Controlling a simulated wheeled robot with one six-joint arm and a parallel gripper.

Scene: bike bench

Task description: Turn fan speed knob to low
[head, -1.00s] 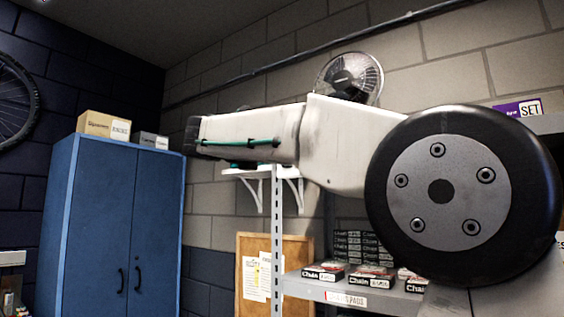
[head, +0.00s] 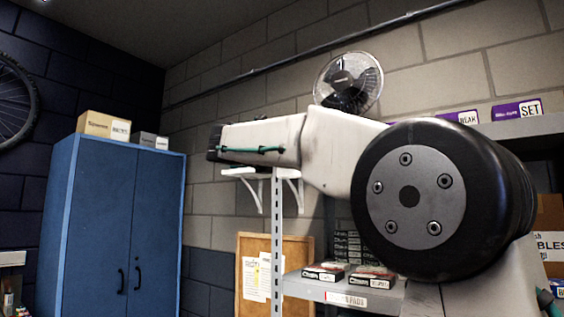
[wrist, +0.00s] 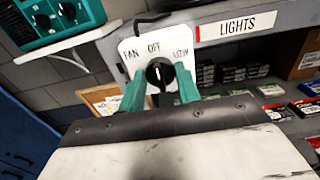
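The fan speed knob (wrist: 159,75) is black and round, on a white plate (wrist: 136,50) in the wrist view. The plate reads FAN, with OFF above the knob and a blurred label at its right. The knob's white mark points up toward OFF. My gripper (wrist: 160,90) is open; its two green fingers stand apart, one at each lower side of the knob. I cannot tell whether they touch it. The wall fan (head: 348,83) shows in the head view, above my arm. The knob is hidden in the head view.
A grey shelf unit (head: 345,297) holds several boxes. A LIGHTS label (wrist: 238,25) sits right of the plate. A teal unit with black knobs (wrist: 58,18) is at the wrist view's upper left. A blue cabinet (head: 112,230) stands at left in the head view.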

